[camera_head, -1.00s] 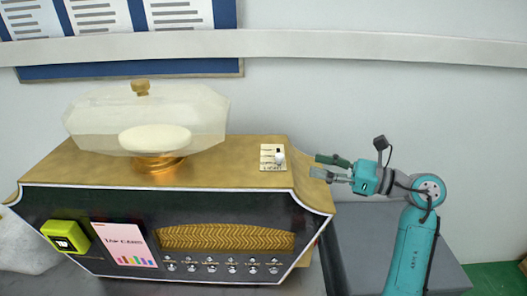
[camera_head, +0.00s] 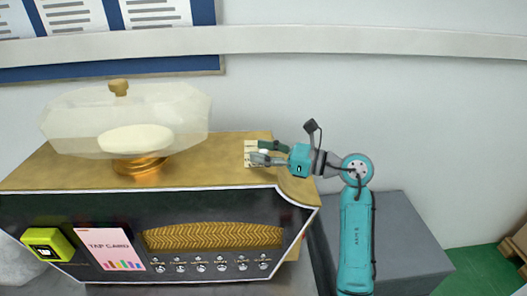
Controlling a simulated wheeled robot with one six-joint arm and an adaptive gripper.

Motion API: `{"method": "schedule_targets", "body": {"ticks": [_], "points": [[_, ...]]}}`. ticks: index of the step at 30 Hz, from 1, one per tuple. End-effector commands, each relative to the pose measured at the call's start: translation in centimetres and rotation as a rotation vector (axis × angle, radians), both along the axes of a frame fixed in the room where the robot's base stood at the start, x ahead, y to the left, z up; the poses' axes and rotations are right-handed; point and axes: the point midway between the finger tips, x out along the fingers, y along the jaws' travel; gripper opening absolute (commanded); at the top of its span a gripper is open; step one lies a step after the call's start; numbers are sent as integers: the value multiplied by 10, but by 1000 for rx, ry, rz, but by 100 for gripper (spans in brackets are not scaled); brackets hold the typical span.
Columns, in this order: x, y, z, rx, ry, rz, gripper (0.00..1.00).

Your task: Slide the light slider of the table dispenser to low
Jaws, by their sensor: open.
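The table dispenser (camera_head: 90,210) is a dark-fronted box with a gold top and white trim. Its light slider plate (camera_head: 248,147) is a small cream panel on the right of the gold top. My gripper (camera_head: 259,152) is open and reaches over the plate from the right. The fingers and a white knob, of which only a bit (camera_head: 264,152) shows between them, overlap in the head view. Most of the plate's markings are hidden behind the fingers. I cannot tell whether the fingers touch the knob.
A clear faceted cover with a gold knob (camera_head: 120,88) stands on the dispenser's left over a gold foot (camera_head: 140,166). A yellow-green card reader (camera_head: 47,244) and a pink sign (camera_head: 110,248) are on the front. A grey block (camera_head: 405,240) stands at the right.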

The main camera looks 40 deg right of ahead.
Motion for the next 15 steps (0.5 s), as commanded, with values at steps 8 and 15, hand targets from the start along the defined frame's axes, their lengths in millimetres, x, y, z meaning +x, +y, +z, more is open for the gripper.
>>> {"method": "schedule_targets", "body": {"ticks": [8, 15], "points": [[0, 0, 0, 0, 0, 0, 21], [0, 0, 0, 0, 0, 0, 0]]}}
